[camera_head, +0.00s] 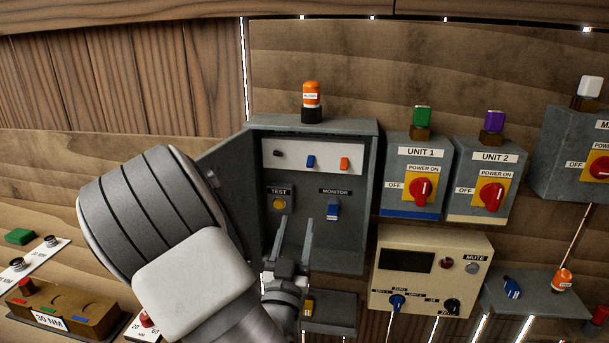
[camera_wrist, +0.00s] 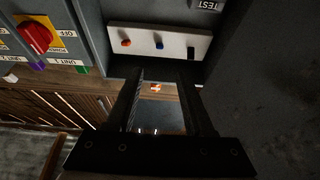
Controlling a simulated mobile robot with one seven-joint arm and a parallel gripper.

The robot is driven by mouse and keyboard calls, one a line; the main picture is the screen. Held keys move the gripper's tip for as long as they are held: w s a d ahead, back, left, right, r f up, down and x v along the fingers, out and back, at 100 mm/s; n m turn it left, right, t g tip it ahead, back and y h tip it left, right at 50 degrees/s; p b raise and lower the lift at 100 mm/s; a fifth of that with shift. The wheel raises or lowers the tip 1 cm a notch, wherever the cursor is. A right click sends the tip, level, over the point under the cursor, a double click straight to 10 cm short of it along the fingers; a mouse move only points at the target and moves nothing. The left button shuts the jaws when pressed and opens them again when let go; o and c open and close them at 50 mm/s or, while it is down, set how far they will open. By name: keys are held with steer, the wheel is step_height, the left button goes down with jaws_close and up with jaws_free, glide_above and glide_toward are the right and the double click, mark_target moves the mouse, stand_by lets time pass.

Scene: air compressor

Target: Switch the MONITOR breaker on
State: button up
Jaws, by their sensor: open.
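The MONITOR breaker (camera_head: 332,211) is a small blue switch under its MONITOR label (camera_head: 335,191), inside an open grey cabinet (camera_head: 345,245). Its blue part sits low on the mount, but its exact setting is too small to tell. My gripper (camera_head: 296,224) is open and empty, fingers pointing up, in front of the cabinet, left of and slightly below the breaker in the picture. In the wrist view, my gripper (camera_wrist: 160,75) shows two separate fingers with nothing between them. The breaker does not show in the wrist view.
A yellow TEST button (camera_head: 279,204) is left of the breaker. A white strip (camera_head: 325,157) with three small switches is above, and shows upside down in the wrist view (camera_wrist: 180,37). The cabinet door (camera_head: 228,170) stands open left. UNIT 1 box (camera_head: 413,165) and a cream panel (camera_head: 430,265) are right.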

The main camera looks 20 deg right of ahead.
mark_target(310, 167)
steer(key=x, duration=1.6)
steer(key=shift+w+d+p, duration=0.15)
steer(key=shift+p, duration=0.15)
steer(key=shift+c, duration=0.3)
jaws_close()
